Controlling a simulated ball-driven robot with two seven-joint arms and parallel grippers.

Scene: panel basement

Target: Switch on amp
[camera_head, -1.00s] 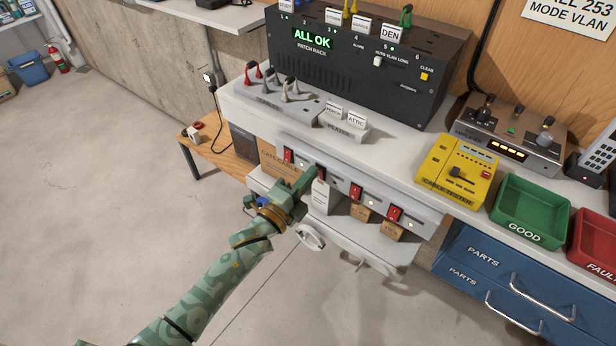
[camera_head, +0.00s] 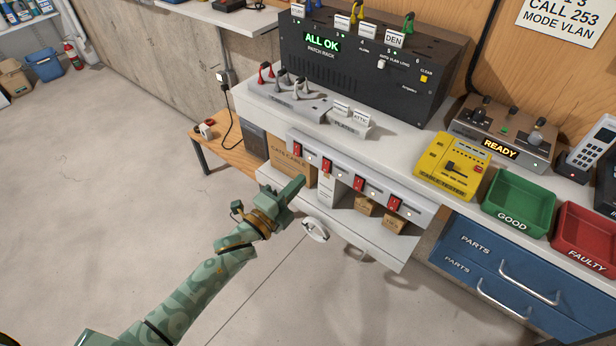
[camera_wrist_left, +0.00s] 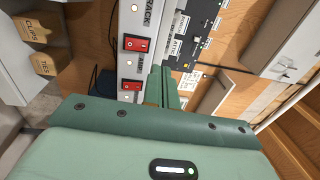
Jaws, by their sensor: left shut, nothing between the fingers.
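A pale strip (camera_head: 343,178) with several red rocker switches runs along the shelf front under the worktop. In the wrist view two red switches show, an upper one (camera_wrist_left: 137,44) and a lower one (camera_wrist_left: 131,85), with pale lights beside them. My left gripper (camera_head: 298,181) is shut and empty, just below and in front of the strip's left part, apart from the switches. Its fingers also show in the wrist view (camera_wrist_left: 163,85). A silver unit with knobs (camera_head: 505,128) shows READY. My right gripper is out of view.
A black patch rack (camera_head: 370,65) reading ALL OK stands on the worktop. A yellow tester (camera_head: 452,165), a green GOOD bin (camera_head: 518,203) and a red FAULTY bin (camera_head: 585,240) stand to the right. Cardboard boxes (camera_head: 365,205) sit below the strip. The floor at left is clear.

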